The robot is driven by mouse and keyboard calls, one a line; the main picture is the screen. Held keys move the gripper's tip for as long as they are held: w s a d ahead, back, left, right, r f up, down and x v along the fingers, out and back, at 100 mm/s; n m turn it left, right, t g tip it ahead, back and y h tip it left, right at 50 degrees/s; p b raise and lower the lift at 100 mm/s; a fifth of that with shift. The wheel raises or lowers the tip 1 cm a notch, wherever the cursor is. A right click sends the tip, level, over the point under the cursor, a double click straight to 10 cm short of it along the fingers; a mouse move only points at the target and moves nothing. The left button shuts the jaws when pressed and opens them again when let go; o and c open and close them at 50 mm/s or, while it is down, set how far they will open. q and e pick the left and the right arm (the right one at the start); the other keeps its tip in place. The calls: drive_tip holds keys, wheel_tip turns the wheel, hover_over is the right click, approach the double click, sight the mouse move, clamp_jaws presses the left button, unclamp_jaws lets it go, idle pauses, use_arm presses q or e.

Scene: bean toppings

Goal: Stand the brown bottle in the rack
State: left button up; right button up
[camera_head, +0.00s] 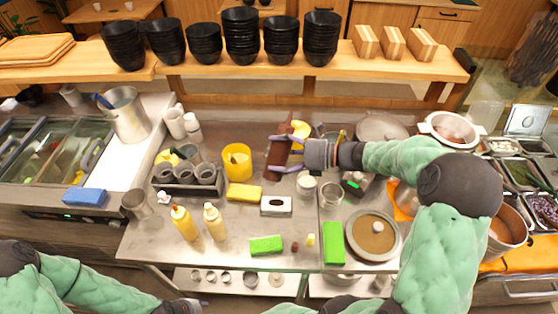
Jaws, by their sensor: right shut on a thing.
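The brown bottle (277,163) shows as a dark red-brown shape at the tips of my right gripper (288,145), over the back middle of the steel counter. The gripper reaches in from the right and is shut on it. The fingers hide part of the bottle, and I cannot tell its exact tilt. The dark rack (180,189) stands to the left on the counter, with several grey round cups or openings along it. The bottle is apart from the rack. My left gripper (190,304) is low at the bottom edge, mostly cut off, away from both.
A yellow container (237,161) stands between the rack and the bottle. A yellow sponge (244,194), a white box (276,206) and two sauce bottles (184,222) are nearer the front. Stacked black bowls (241,36) line the shelf behind.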

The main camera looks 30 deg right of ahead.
drive_tip(key=shift+f+n+b, duration=0.2)
drive_tip(key=shift+n+b, duration=0.1)
drive_tip(key=shift+b, duration=0.2)
drive_tip(key=shift+r+n+h, duration=0.1)
drive_tip(key=shift+n+h, duration=0.2)
drive_tip(key=shift+n, duration=0.3)
drive_tip(key=n+t+h+b, duration=0.1)
drive_tip(key=n+b, duration=0.2)
drive_tip(key=b, duration=0.1)
drive_tip(key=shift+n+h, duration=0.3)
drive_tip(key=shift+n, duration=0.1)
use_arm(q)
wheel_tip(320, 180, down, 8)
drive_tip(key=b, duration=0.1)
drive_tip(key=shift+r+b, duration=0.2)
drive_tip(key=shift+b, duration=0.2)
use_arm(e)
drive_tip(key=shift+r+n, duration=0.15)
drive_tip(key=shift+n, duration=0.45)
